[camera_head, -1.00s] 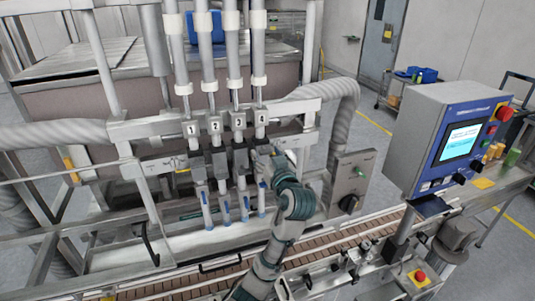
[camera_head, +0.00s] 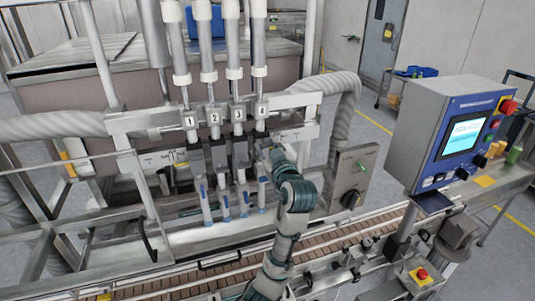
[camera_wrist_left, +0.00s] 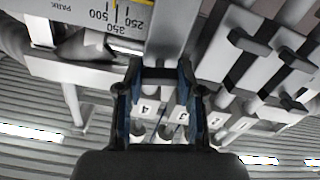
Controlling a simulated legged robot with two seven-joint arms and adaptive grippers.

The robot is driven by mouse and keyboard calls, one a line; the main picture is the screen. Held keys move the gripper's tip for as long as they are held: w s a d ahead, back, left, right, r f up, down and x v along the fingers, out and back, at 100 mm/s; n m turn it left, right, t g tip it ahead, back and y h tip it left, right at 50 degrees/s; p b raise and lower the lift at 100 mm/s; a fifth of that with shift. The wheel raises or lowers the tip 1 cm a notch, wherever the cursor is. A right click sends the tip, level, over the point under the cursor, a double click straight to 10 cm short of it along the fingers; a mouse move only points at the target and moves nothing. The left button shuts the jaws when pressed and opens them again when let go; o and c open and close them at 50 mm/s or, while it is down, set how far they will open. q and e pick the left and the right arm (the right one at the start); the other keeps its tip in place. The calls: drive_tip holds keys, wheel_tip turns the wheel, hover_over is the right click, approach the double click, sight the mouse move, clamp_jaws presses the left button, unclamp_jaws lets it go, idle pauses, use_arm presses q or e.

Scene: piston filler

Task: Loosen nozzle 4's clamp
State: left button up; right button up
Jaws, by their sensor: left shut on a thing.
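Several nozzles hang in a row under number plates 1 to 4, and nozzle 4 (camera_head: 262,192) is the rightmost. Plate 4 (camera_head: 261,110) shows above it, and also in the left wrist view (camera_wrist_left: 146,108). My left gripper (camera_head: 266,148) is at the level of the dark clamp blocks, at nozzle 4. It is shut on nozzle 4's clamp, which is mostly hidden behind the gripper in the head view. In the left wrist view the fingers (camera_wrist_left: 160,100) stand either side of plates 4 and 3; the exact contact is unclear. My right gripper is not in view.
Neighbouring nozzle 3 (camera_head: 243,200) is close on the left. A grey switch box (camera_head: 350,178) and a ribbed hose (camera_head: 345,115) stand to the right. The conveyor (camera_head: 190,281) runs below. A control panel (camera_head: 462,135) is at far right.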

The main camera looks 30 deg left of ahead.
use_arm(q)
drive_tip(key=n+b, duration=0.2)
drive_tip(key=shift+d+f+n, duration=0.1)
drive_tip(key=shift+n, duration=0.3)
drive_tip(key=n+b, duration=0.4)
drive_tip(key=n, duration=0.8)
drive_tip(key=shift+b, duration=0.3)
drive_tip(key=shift+n, duration=0.3)
drive_tip(key=o, duration=1.2)
drive_tip(key=shift+c, duration=0.2)
